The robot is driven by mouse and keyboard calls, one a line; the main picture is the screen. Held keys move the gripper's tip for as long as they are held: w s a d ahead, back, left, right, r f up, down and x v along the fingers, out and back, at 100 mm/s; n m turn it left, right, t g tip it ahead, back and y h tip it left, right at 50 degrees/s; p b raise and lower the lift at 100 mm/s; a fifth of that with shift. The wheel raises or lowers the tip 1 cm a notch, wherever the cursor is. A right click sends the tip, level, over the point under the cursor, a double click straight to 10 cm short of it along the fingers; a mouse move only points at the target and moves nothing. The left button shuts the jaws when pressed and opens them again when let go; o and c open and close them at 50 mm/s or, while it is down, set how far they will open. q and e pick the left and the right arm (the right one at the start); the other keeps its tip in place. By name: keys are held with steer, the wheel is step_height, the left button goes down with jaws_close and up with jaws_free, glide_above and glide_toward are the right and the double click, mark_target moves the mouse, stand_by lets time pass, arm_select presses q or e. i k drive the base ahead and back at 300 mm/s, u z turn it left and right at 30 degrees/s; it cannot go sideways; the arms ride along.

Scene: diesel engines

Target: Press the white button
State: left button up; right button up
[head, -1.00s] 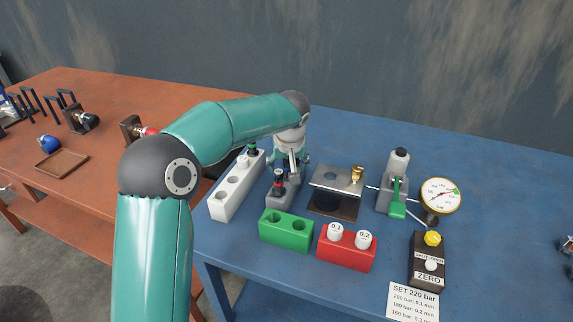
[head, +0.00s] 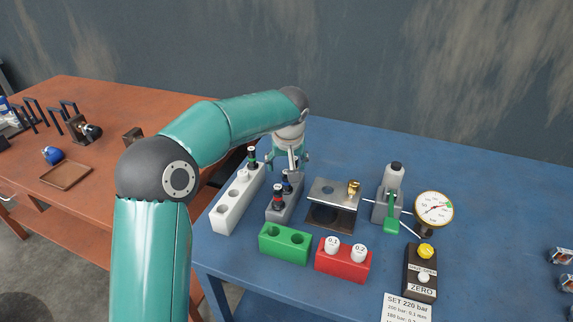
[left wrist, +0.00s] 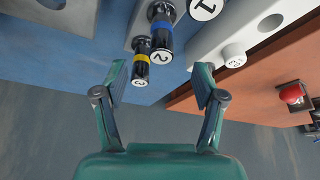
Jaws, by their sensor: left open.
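The white button (head: 424,277) sits on a dark control box (head: 419,287) at the front right of the blue table, between a yellow button (head: 426,251) and a "ZERO" label. My left gripper (head: 291,161) is far to its left, above the grey block (head: 286,206) that holds dark injectors. In the left wrist view its two fingers (left wrist: 159,88) are apart with nothing between them. Injectors with a blue band (left wrist: 162,35) and a yellow band (left wrist: 141,66) stand just beyond the fingers. My right gripper is not in view.
A white rack (head: 238,199), a green block (head: 285,243) and a red block (head: 342,262) with two white caps stand on the blue table. A pump (head: 391,195) and pressure gauge (head: 434,208) stand behind the control box. The table right of the gauge is mostly clear.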

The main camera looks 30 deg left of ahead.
mark_target(424, 277)
steer(key=k, duration=1)
